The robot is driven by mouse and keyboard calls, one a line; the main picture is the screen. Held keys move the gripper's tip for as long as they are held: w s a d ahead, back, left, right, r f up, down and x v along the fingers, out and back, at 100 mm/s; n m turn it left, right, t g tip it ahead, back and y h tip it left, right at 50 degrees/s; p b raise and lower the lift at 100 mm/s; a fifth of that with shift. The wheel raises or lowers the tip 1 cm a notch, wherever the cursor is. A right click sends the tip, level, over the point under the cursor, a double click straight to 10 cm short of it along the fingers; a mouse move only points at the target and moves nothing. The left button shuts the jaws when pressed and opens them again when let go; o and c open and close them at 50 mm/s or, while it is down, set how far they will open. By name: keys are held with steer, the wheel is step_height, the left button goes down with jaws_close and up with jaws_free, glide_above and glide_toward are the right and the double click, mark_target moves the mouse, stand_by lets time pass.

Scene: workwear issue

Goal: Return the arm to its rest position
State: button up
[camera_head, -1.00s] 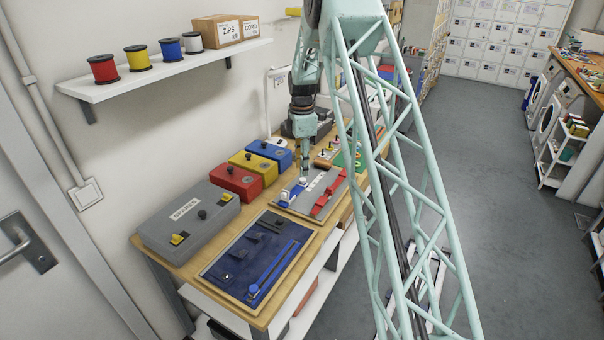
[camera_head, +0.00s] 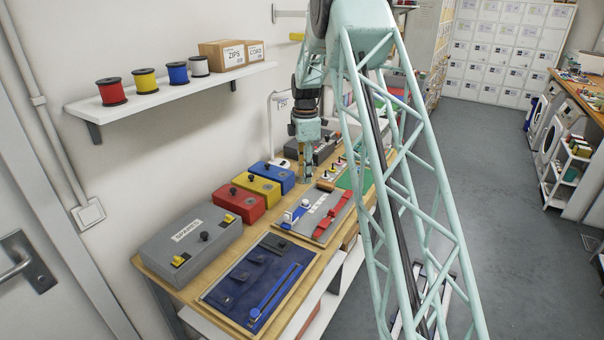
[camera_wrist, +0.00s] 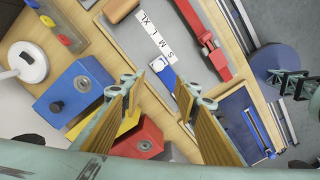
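My gripper (camera_head: 305,172) is in the head view above the bench, to the right of the blue box (camera_head: 273,177) and behind the grey sizing board (camera_head: 316,212). In the wrist view my gripper's fingers (camera_wrist: 159,88) stand apart with nothing between them, so it is open and empty. The sizing board, with its S M L XL strip (camera_wrist: 158,36), blue slider (camera_wrist: 165,76) and red slider (camera_wrist: 206,42), lies below the fingers and apart from them. My lattice arm link hides part of the bench's right side.
A yellow box (camera_head: 259,190), a red box (camera_head: 238,203) and a grey spares box (camera_head: 190,240) line the wall side of the bench. A blue tool mat (camera_head: 232,286) lies at the near end. A wall shelf (camera_head: 172,100) holds spools and cartons. The floor (camera_head: 490,200) at right is clear.

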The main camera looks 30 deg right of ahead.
stand_by(0.3)
steer(key=s+a+r+m+t+b, duration=0.1)
steer(key=s+a+r+m, duration=0.2)
steer(key=s+a+r, duration=0.65)
steer(key=s+a+r+m+b, duration=0.15)
steer(key=s+a+r, duration=0.5)
steer(key=r, duration=0.65)
steer(key=s+a+r+m+t, duration=0.1)
steer(key=s+a+r+m, duration=0.2)
steer(key=s, duration=0.6)
steer(key=s+a+r+m+t, duration=0.15)
steer(key=s+a+r, duration=0.3)
steer(key=s, duration=0.55)
steer(key=s+a+f+m+b, duration=0.1)
steer(key=s+a+f+m, duration=0.1)
steer(key=s, duration=1)
steer(key=s+a+f+m+b, duration=0.1)
steer(key=s+a+m, duration=0.3)
steer(key=s, duration=0.9)
steer(key=shift+a+f, duration=0.2)
steer(key=shift+f, duration=0.7)
steer(key=shift+t, duration=0.25)
